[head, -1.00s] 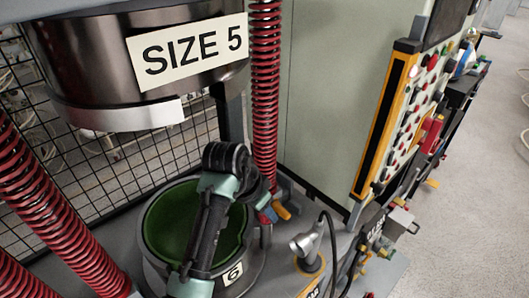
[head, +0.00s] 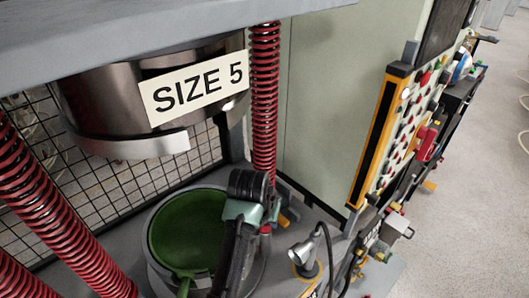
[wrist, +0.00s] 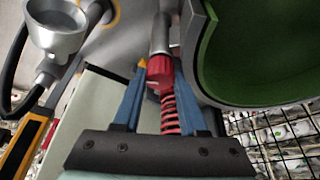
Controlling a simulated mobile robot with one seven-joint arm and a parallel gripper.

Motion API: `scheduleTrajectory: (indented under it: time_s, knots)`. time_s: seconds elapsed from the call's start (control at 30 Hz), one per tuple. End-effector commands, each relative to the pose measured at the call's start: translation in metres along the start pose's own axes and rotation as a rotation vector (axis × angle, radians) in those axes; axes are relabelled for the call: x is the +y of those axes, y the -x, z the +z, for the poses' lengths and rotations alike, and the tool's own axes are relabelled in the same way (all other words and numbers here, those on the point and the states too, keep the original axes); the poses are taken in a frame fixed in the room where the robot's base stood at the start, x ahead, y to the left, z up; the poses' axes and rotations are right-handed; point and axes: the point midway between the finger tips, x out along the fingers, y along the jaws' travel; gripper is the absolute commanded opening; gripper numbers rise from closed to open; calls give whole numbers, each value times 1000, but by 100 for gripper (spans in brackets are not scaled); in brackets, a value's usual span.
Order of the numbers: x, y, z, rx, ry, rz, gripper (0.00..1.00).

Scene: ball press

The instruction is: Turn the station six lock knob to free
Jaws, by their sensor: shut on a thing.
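The lock knob (wrist: 159,71) is a small red piece at the end of a grey metal cylinder (wrist: 160,34) in the wrist view. My gripper (wrist: 160,66) has its blue fingers on either side of the red knob and is shut on it. In the head view my arm's dark wrist covers the knob and most of the fingers, just right of the green-lined station bowl (head: 185,232). The bowl's green inside also shows at the upper right of the wrist view (wrist: 262,50). I cannot tell the knob's turn position.
An upper press die labelled SIZE 5 (head: 198,88) hangs above the bowl. Red springs (head: 264,100) stand on both sides. A grey funnel-shaped lamp (head: 303,252) is right of my arm. A control panel with buttons (head: 405,140) is at the right, with open floor beyond.

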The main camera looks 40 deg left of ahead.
Motion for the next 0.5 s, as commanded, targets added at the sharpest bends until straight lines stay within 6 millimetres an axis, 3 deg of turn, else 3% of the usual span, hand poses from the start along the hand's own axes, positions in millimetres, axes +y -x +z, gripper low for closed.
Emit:
scheduleTrajectory:
  time_s: [0.3, 0.33, 0.5]
  knots:
    - [0, 1, -2, 4, 0, -1, 0]
    - [0, 1, -2, 5, 0, -1, 45]
    - [-1, 1, -1, 3, 1, -1, 72]
